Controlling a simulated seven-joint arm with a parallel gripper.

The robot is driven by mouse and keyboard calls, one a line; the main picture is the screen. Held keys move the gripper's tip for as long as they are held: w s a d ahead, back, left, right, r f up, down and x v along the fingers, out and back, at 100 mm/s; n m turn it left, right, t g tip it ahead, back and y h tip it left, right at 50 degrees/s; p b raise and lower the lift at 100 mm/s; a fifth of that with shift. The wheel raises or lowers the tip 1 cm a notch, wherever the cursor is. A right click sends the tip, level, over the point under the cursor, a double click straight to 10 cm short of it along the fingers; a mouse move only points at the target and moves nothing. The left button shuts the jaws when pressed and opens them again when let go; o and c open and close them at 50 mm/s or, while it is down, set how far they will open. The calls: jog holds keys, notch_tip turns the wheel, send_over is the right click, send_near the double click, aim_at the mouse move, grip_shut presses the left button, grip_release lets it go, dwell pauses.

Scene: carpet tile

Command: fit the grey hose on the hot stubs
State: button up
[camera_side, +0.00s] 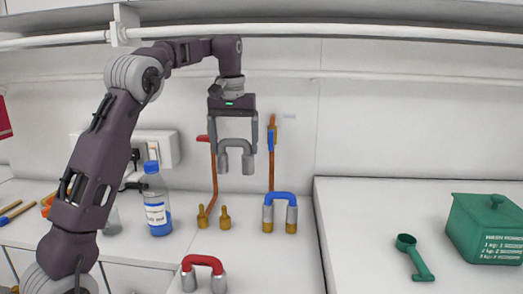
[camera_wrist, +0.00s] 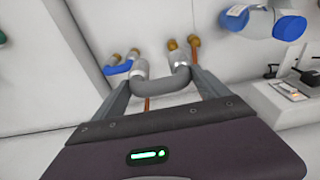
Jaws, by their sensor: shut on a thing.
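My gripper (camera_side: 235,146) is shut on the grey hose (camera_side: 235,145), a U-shaped piece with its bend up and both sleeved ends pointing down. It hangs well above the counter, apart from any stub. The hose also shows between my fingers in the wrist view (camera_wrist: 161,88). The two bare brass hot stubs, left (camera_side: 203,217) and right (camera_side: 225,217), stand upright below, by the copper pipe with the red lever (camera_side: 203,138). In the wrist view they show beyond the hose (camera_wrist: 172,45).
A blue hose (camera_side: 280,196) sits on the stub pair to the right. A red hose (camera_side: 203,261) stands at the front. A blue-capped bottle (camera_side: 156,200) is left of the hot stubs. A green box (camera_side: 487,228) and scoop (camera_side: 413,257) lie far right.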

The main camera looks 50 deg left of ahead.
jog(key=s+a, duration=0.4)
jog(key=a, duration=0.3)
notch_tip(320, 180, down, 5)
jog(key=shift+w+a+f, duration=0.1)
jog(key=shift+w, duration=0.05)
jog(key=shift+f, duration=2.85)
jog(key=shift+f, duration=2.45)
jog(key=o, duration=1.3)
notch_tip(320, 180, up, 7)
jog(key=shift+s+d, duration=0.3)
jog(key=shift+s, duration=0.05)
